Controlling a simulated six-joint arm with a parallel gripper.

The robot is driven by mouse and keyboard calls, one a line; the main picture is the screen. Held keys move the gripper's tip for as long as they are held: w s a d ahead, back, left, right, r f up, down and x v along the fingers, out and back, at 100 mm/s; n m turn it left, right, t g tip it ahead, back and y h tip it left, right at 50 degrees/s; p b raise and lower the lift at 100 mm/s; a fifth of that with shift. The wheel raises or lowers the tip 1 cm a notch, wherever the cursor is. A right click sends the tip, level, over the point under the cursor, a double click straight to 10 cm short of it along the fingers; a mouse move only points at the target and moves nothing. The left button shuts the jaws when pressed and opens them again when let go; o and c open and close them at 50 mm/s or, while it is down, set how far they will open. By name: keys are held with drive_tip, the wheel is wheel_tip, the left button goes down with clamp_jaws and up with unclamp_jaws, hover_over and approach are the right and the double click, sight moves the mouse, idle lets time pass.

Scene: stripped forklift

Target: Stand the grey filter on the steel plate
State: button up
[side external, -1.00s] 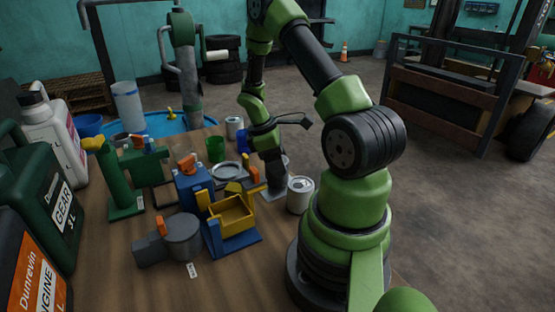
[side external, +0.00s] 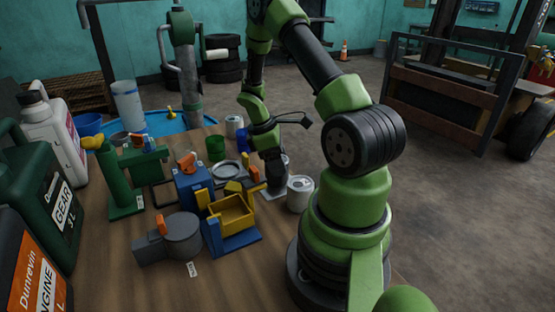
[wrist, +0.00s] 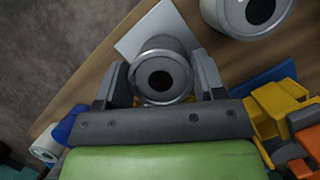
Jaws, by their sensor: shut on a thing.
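The grey filter (wrist: 160,75) is a short cylinder with a dark hole in its end. In the wrist view it sits between both fingers of my gripper (wrist: 164,84), which is shut on it. The steel plate (wrist: 141,31) is a pale flat plate showing just beyond the filter. In the side view my gripper (side external: 276,182) is low over the plate (side external: 264,191), and it hides much of the filter. The filter looks upright; I cannot tell whether its base touches the plate.
A light-coloured filter (side external: 300,192) stands close to the plate on the right. A yellow bin on a blue stand (side external: 232,216), a grey round part (side external: 183,236) and a green stand (side external: 122,180) crowd the bench. Big jugs (side external: 45,195) line the left.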

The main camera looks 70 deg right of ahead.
drive_tip(key=shift+f, duration=0.2)
idle(0.3)
drive_tip(key=o, duration=1.2)
drive_tip(key=shift+o, duration=0.2)
drive_tip(key=shift+r, duration=4)
